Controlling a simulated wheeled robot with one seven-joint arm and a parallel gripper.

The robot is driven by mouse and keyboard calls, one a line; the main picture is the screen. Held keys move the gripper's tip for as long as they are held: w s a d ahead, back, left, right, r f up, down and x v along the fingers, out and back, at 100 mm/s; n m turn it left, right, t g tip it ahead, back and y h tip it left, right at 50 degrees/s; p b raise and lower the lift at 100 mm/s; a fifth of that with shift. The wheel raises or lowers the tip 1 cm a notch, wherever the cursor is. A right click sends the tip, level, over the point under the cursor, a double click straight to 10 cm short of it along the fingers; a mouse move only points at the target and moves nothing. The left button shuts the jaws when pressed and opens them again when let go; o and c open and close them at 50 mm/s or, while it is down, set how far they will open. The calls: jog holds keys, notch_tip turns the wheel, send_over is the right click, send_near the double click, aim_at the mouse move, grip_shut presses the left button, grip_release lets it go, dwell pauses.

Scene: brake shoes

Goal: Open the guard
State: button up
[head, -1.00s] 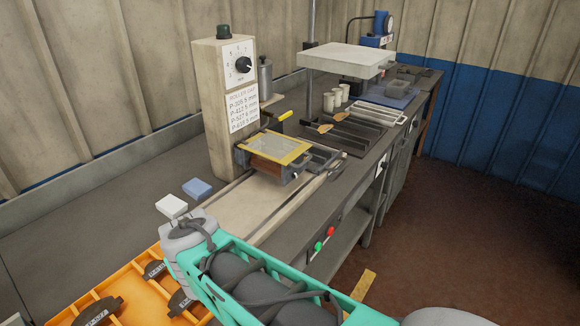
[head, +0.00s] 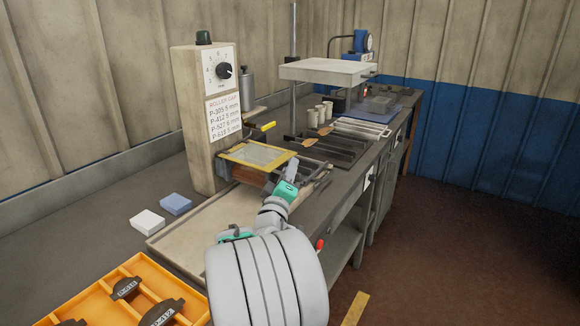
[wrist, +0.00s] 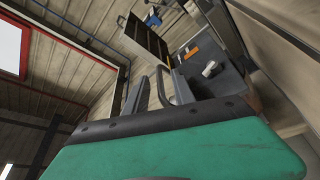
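The guard (head: 258,155) is a yellow-framed clear panel over the brown roller area at the foot of the beige machine (head: 208,115). It lies down, nearly flat. My gripper (head: 291,168) is at the guard's front right corner, and my wrist hides part of that front side. A thin grey loop like a handle (wrist: 181,86) shows beside the right finger. I cannot tell whether they touch.
A beige tray (head: 190,236) lies before the machine. White (head: 147,221) and blue (head: 176,204) blocks sit left of it. An orange bin (head: 100,277) of brake shoes is at the front. Dark trays (head: 335,151) and a white press plate (head: 327,70) stand beyond the guard.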

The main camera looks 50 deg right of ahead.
jog(key=shift+w+d+r, duration=0.15)
jog(key=shift+w+d, duration=0.05)
jog(key=shift+d, duration=0.3)
grip_shut()
dwell(1.1)
